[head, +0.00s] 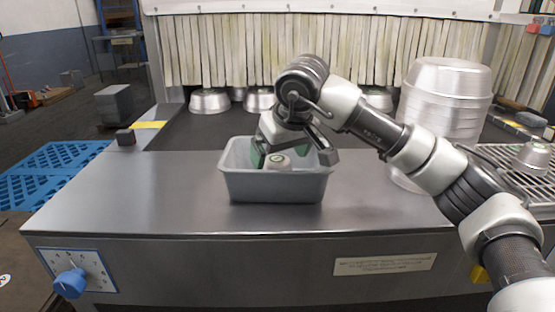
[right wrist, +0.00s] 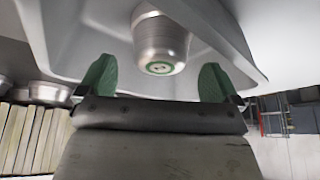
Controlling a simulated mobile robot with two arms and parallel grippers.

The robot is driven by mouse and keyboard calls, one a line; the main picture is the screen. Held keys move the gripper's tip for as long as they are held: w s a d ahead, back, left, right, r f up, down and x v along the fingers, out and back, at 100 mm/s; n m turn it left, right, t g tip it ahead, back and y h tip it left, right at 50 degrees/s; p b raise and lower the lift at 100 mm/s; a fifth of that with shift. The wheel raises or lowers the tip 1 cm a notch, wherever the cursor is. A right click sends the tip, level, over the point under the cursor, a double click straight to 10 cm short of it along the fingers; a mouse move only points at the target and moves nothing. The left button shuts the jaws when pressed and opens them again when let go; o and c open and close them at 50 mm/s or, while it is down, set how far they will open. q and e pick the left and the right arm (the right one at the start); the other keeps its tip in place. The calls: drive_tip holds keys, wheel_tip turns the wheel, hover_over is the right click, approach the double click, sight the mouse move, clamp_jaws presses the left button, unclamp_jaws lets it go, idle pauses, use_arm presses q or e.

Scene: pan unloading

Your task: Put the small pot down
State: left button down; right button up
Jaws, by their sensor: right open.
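The small pot (head: 279,162) is a silvery metal pot inside a grey plastic bin (head: 275,187) on the steel counter. In the right wrist view, the small pot (right wrist: 160,42) shows its round end with a green ring mark. My right gripper (head: 292,160) reaches down over the bin. Its green-padded fingers are spread wide. In the right wrist view, the right gripper (right wrist: 158,80) has a finger to each side of the pot, with clear gaps, and holds nothing. My left gripper is in neither view.
Several metal pots, one of them here (head: 210,101), stand on the dark belt by the strip curtain (head: 225,50). A tall stack of large pans (head: 446,100) stands to the right of the bin. The steel counter (head: 130,190) left of the bin is clear.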

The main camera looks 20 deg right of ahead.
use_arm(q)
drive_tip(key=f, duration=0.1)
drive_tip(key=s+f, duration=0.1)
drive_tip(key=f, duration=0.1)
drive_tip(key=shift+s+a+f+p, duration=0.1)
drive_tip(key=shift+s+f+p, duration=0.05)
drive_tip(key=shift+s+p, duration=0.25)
use_arm(e)
drive_tip(key=v, duration=0.9)
drive_tip(key=shift+s, duration=0.1)
